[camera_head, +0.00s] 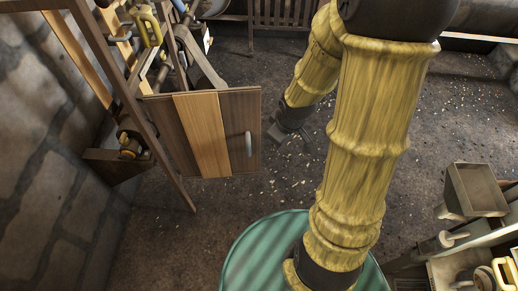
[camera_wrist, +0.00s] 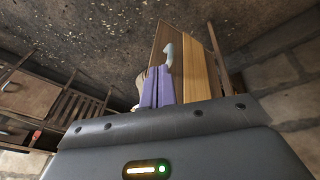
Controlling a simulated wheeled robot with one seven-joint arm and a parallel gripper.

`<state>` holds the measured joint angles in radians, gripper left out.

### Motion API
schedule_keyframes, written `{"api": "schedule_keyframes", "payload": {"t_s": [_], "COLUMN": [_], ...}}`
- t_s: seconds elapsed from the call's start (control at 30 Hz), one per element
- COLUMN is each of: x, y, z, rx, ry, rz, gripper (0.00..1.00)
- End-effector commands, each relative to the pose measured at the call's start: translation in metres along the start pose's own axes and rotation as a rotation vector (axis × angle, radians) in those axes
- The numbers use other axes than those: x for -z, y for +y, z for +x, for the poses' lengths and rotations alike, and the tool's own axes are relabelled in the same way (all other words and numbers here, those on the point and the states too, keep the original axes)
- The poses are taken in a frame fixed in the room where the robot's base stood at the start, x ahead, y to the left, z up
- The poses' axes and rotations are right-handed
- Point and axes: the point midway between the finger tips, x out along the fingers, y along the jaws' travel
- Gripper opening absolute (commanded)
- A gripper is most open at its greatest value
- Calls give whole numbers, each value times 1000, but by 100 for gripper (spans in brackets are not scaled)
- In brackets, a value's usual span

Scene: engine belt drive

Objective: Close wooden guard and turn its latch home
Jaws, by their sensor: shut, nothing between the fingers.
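The wooden guard (camera_head: 202,135) is a panel of dark and light planks standing out to the right from a brown wooden frame (camera_head: 128,85). It looks swung open. A grey handle (camera_head: 249,144) sits near its right edge. My gripper (camera_head: 283,135) is just right of that edge in the head view, apart from the panel there. In the wrist view, my purple fingers (camera_wrist: 157,88) are shut together and empty. The guard (camera_wrist: 196,68) and its grey handle (camera_wrist: 169,54) show just beyond them; I cannot tell whether they touch. I cannot make out the latch for sure.
Belt-drive parts and a yellow piece (camera_head: 150,27) are on the frame at upper left. A stone wall (camera_head: 45,170) runs along the left. A metal box (camera_head: 474,188) and machinery stand at lower right. The floor (camera_head: 235,195) below the guard is clear.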

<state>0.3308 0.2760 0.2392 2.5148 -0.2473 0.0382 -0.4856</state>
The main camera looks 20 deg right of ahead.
Motion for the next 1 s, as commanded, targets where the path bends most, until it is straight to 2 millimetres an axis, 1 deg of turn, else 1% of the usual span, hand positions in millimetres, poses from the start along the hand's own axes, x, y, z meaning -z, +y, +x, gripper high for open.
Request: {"api": "schedule_keyframes", "payload": {"t_s": [0.03,0.07,0.1,0.2,0.3,0.4,0.5,0.83,1.0], "x": [-8,-8,-8,-6,-2,2,6,7,11], "y": [1,2,3,5,6,8,9,9,7], "z": [40,54,72,113,141,154,156,155,166], "rx": [13,18,22,24,10,-13,-27,-28,-26], "ry": [26,48,82,181,280,351,384,386,386], "rz": [-79,-135,-207,-375,-506,-590,-628,-633,-634], "gripper": [0,0,0,0,0,0,0,0,0]}}
